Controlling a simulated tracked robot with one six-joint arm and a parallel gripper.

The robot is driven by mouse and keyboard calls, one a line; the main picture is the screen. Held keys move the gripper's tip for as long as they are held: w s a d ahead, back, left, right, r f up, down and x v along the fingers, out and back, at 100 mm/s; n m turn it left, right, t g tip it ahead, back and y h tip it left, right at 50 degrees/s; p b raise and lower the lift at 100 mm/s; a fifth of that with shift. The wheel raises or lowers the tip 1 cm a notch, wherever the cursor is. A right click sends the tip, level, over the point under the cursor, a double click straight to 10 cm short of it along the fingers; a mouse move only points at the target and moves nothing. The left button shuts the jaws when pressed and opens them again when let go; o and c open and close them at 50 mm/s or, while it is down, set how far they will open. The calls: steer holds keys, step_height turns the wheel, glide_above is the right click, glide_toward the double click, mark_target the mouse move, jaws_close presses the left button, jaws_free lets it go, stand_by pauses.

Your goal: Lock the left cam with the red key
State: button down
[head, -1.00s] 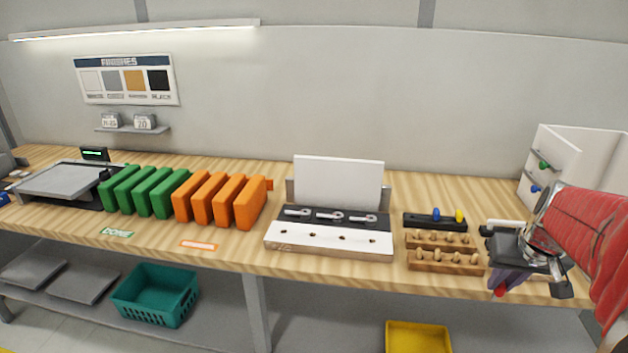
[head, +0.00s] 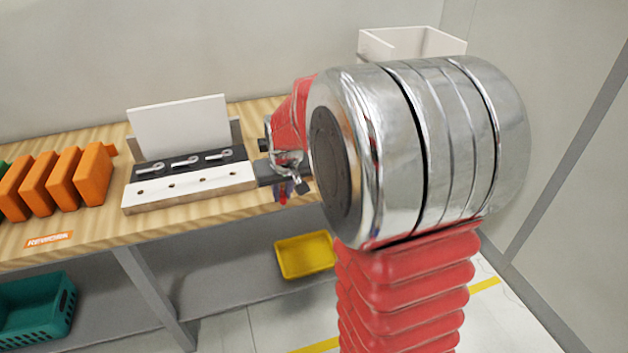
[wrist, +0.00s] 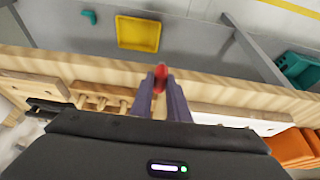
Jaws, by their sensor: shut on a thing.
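My gripper (wrist: 161,95) is shut on the red key (wrist: 160,72), whose red part shows between the fingertips in the wrist view. In the head view my gripper (head: 286,190) is over the bench edge, just right of the white board with holes (head: 190,191). The red key shows there only as a small red spot. The left cam (head: 150,168) is the leftmost of three silver cams on the dark strip behind the white board. The middle cam (head: 186,161) and right cam (head: 219,154) are beside it. My gripper is apart from all three.
A white upright panel (head: 180,126) stands behind the cams. Orange pieces (head: 92,174) stand to the left. A yellow bin (head: 305,256) and a teal basket (head: 38,310) are below the bench. Wooden peg racks (wrist: 100,98) show in the wrist view. My arm hides the bench's right side.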

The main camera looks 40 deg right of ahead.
steer(key=w+a+f+n, duration=0.1)
steer(key=a+f, duration=0.1)
steer(key=a, duration=0.3)
steer(key=w+a+f+n, duration=0.1)
steer(key=a+f, duration=0.1)
steer(key=a, duration=0.3)
steer(key=w+a+f+n+y, duration=0.1)
steer(key=a+f, duration=0.1)
steer(key=a, duration=0.4)
steer(key=shift+f, duration=0.4)
steer(key=shift+a, duration=0.15)
